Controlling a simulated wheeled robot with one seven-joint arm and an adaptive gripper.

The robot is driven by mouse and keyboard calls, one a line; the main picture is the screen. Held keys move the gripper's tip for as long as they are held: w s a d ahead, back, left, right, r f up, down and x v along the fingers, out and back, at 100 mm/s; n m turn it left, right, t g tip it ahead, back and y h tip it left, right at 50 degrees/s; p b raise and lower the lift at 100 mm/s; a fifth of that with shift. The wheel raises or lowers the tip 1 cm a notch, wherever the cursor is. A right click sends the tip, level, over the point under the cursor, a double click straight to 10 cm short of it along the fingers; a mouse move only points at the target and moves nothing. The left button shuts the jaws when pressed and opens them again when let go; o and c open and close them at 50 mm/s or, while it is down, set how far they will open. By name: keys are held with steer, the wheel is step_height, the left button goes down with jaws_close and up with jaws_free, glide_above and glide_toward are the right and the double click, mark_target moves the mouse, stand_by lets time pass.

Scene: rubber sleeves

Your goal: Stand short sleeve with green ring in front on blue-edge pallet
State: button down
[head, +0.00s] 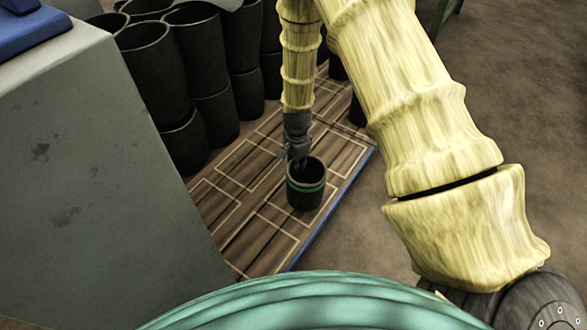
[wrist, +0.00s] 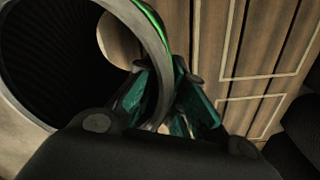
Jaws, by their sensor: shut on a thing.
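The short black sleeve with a green ring (head: 306,190) is upright at the front part of the blue-edge pallet (head: 262,232). I cannot tell whether its base touches the boards. My gripper (head: 297,160) comes down from above and is shut on the sleeve's far wall. In the wrist view, the green fingers (wrist: 168,100) grip the rim, one on each side of the wall. The sleeve (wrist: 150,50) fills the left of that view with its dark open mouth, and part of the green ring shows at the top.
Several tall black sleeves (head: 192,75) stand stacked at the back left of the pallet. A grey block (head: 90,160) stands at the left, close to the pallet. White outlined rectangles mark the boards, with bare ones around the sleeve. Brown floor (head: 530,120) is open at the right.

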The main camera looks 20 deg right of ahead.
steer(key=w+f+b, duration=0.3)
steer(key=b, duration=0.1)
steer(key=shift+w+d+f, duration=0.2)
steer(key=shift+w+f, duration=0.2)
stand_by(0.4)
steer(key=c, duration=1.5)
jaws_free()
step_height(320, 180, up, 12)
steer(key=p, duration=0.7)
